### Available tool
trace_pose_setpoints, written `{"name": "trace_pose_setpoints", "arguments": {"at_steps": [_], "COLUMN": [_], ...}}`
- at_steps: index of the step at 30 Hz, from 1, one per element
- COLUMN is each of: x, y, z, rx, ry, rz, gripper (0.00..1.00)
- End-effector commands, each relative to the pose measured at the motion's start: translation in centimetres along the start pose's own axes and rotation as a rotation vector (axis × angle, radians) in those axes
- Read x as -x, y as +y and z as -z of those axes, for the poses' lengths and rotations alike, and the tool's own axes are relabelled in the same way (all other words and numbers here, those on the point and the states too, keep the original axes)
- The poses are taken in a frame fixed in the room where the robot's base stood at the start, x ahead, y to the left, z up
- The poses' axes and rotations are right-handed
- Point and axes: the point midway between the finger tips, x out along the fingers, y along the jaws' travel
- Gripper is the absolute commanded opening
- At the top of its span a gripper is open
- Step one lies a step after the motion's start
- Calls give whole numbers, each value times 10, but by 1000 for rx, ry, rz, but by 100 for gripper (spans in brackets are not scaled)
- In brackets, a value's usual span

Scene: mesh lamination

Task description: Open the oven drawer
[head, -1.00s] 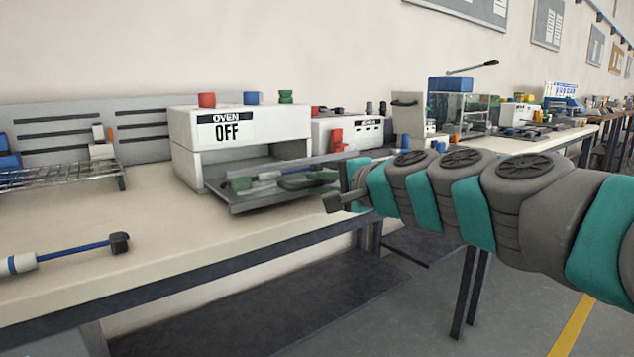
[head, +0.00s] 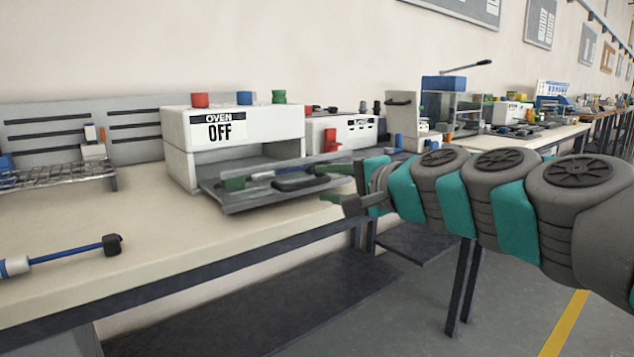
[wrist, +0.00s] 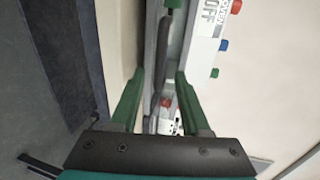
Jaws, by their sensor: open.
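The white oven (head: 178,165) stands on the bench and its label reads OFF. Its grey drawer (head: 228,200) juts out from the opening at the front, low over the bench top. A dark handle bar (head: 295,184) with a green end mount runs along the drawer front. My gripper (head: 332,184) is at the right end of the drawer, with its green fingers apart. In the wrist view, the open fingers (wrist: 159,74) lie on either side of the line of the dark handle (wrist: 163,50). I cannot tell whether they touch it.
A wire rack (head: 65,176) and a blue-handled roller-like tool (head: 70,254) lie to the left on the bench (head: 150,225). A white machine (head: 345,133) stands right of the oven. The bench edge runs below my gripper.

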Motion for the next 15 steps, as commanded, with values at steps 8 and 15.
{"name": "trace_pose_setpoints", "arguments": {"at_steps": [8,15], "x": [26,28], "y": [0,1], "z": [-1,-1], "rx": [0,0], "ry": [-1,-2], "rz": [-1,-2], "gripper": [46,46]}}
